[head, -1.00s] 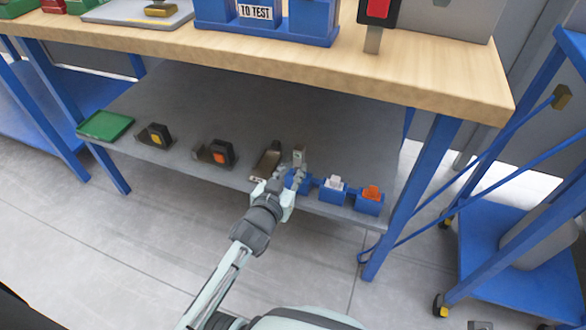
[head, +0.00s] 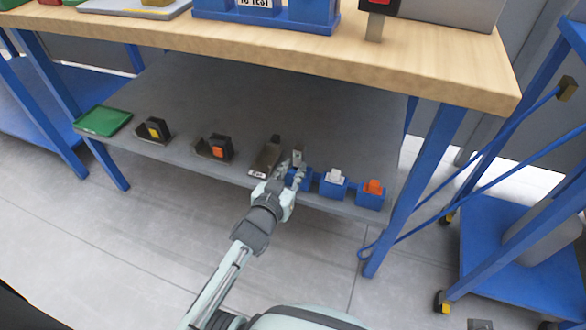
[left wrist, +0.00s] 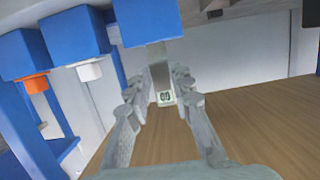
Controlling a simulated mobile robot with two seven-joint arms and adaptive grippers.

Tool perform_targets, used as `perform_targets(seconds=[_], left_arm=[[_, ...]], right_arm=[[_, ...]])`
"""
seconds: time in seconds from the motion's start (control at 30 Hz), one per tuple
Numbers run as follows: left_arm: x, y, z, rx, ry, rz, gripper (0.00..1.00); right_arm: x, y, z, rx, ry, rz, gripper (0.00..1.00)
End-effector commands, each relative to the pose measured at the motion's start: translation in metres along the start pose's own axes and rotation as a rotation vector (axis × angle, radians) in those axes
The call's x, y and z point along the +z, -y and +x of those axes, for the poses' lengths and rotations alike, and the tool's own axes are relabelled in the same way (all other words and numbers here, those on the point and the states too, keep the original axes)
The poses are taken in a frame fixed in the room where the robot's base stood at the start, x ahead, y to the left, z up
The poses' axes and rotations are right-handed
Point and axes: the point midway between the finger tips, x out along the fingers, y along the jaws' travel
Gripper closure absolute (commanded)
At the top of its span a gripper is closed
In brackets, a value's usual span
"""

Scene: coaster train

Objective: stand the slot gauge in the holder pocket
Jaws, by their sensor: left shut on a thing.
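The slot gauge (head: 297,157) is a narrow grey piece standing upright at the leftmost blue holder pocket (head: 304,184) on the lower shelf. My left gripper (head: 294,172) is shut on it from the front. In the left wrist view, which looks upside down, the fingers (left wrist: 162,92) pinch the gauge (left wrist: 159,74), whose end has a small marked label. Its other end meets the blue pocket block (left wrist: 150,28). I cannot tell how deep it sits in the pocket. My right gripper is not in view.
Blue pockets with a white piece (head: 335,174) and an orange piece (head: 374,187) stand close to the right. To the left are dark stands, one empty (head: 265,160), one with an orange block (head: 220,146), one yellow (head: 156,129). The wooden tabletop (head: 400,75) overhangs the shelf.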

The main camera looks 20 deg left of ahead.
Motion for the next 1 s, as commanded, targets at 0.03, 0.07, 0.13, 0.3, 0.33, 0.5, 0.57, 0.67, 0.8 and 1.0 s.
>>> perform_targets(seconds=[0.03,0.07,0.13,0.3,0.33,0.5,0.57,0.67,0.8,1.0], left_arm=[[0.000,0.000,0.001,0.001,-0.005,0.000,1.00],[0.001,0.000,0.001,0.001,-0.005,0.000,1.00],[0.002,0.000,0.002,0.001,-0.005,0.000,1.00],[0.006,0.000,0.003,0.001,-0.005,-0.001,1.00],[0.007,0.000,0.003,0.001,-0.005,-0.001,1.00],[0.011,0.000,0.004,0.001,-0.005,-0.001,1.00],[0.010,0.000,0.004,0.001,-0.006,0.000,1.00],[0.010,0.000,0.004,0.001,-0.005,0.000,1.00],[0.010,0.000,0.003,0.001,-0.005,0.000,0.62],[0.011,0.000,0.003,0.000,-0.002,0.000,0.54]], right_arm=[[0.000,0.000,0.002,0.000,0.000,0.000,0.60],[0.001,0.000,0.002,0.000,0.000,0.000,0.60],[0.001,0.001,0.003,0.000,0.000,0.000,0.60],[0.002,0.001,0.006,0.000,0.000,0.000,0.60],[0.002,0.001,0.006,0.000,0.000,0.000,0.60],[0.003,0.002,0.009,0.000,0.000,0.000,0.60],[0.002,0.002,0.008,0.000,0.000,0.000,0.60],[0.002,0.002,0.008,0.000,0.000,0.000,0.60],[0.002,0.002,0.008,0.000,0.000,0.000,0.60],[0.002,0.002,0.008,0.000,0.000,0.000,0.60]])
